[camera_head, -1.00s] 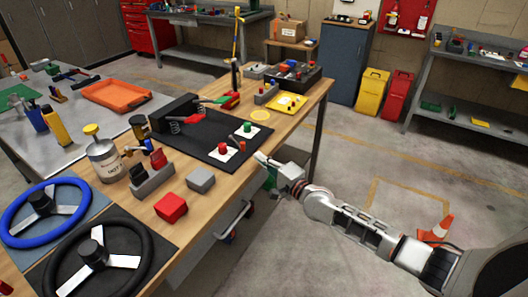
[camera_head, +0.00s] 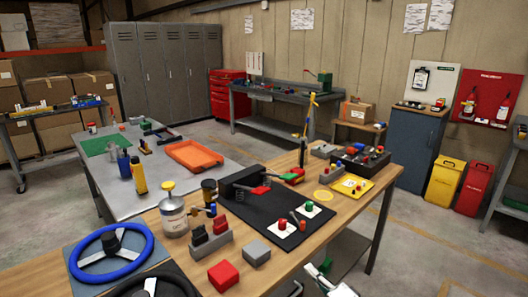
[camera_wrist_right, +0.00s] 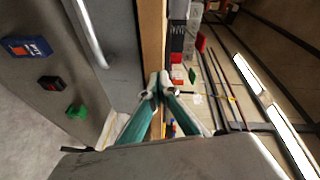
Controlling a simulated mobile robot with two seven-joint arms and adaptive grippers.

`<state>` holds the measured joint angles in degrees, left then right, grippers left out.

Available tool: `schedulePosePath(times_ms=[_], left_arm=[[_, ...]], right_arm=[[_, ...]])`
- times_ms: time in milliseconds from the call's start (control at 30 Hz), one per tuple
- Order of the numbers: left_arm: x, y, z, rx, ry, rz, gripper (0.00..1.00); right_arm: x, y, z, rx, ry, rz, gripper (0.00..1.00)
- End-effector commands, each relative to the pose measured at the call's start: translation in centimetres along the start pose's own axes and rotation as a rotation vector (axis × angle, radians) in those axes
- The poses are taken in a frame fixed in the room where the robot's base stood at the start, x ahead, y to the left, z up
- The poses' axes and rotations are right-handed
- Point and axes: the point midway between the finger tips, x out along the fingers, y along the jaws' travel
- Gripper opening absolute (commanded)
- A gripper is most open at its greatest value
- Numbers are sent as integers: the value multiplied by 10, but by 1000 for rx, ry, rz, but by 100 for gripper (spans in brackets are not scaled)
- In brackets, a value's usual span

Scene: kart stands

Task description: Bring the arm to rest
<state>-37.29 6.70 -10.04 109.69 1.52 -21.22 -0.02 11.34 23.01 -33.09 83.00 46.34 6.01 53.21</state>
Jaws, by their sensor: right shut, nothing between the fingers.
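My right gripper (camera_head: 314,270) shows at the bottom edge of the head view, just off the right side of the wooden workbench (camera_head: 345,218). Only its tip and part of the white wrist are in the picture. In the right wrist view its two fingers (camera_wrist_right: 158,84) meet at the tips, shut and with nothing between them. The bench edge (camera_wrist_right: 152,40) runs behind the fingertips there. The rest of my right arm is out of the head view. My left gripper is not in view.
The bench carries a black mat (camera_head: 252,212), a grey block (camera_head: 256,253), a red block (camera_head: 223,275), a can (camera_head: 173,217) and steering wheels (camera_head: 112,252). Yellow (camera_head: 445,181) and red (camera_head: 474,187) bins stand back right. The floor (camera_head: 410,255) right of the bench is open.

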Motion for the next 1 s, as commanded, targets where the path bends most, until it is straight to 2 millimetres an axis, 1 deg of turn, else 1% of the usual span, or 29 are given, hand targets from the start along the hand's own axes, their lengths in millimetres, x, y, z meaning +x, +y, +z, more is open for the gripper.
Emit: schedulePosePath(times_ms=[33,100,167,200,267,300,367,400,467,500,600,700,800,900,1000], left_arm=[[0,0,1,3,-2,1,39],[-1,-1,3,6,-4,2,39],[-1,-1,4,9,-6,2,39],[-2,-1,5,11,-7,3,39],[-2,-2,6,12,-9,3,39],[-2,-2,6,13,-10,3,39],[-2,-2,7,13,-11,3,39],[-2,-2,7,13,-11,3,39],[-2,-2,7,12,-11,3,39],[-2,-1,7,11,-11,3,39],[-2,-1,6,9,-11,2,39],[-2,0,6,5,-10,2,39],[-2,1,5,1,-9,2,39],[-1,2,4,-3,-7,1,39],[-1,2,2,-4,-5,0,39]], right_arm=[[-18,16,26,-73,-20,30,0],[-42,35,53,-213,-44,71,0],[-64,50,72,-336,-64,108,0],[-80,59,83,-418,-78,134,0],[-104,74,98,-541,-99,178,0],[-121,84,106,-624,-115,208,0],[-148,99,116,-751,-144,261,0],[-166,108,121,-834,-164,296,0],[-193,121,127,-952,-199,351,0],[-211,129,128,-1028,-224,386,0],[-249,145,130,-1183,-284,464,0],[-277,155,129,-1290,-335,520,0],[-290,159,128,-1347,-364,547,0],[-294,161,128,-1365,-373,556,0],[-294,161,128,-1365,-373,555,0]])
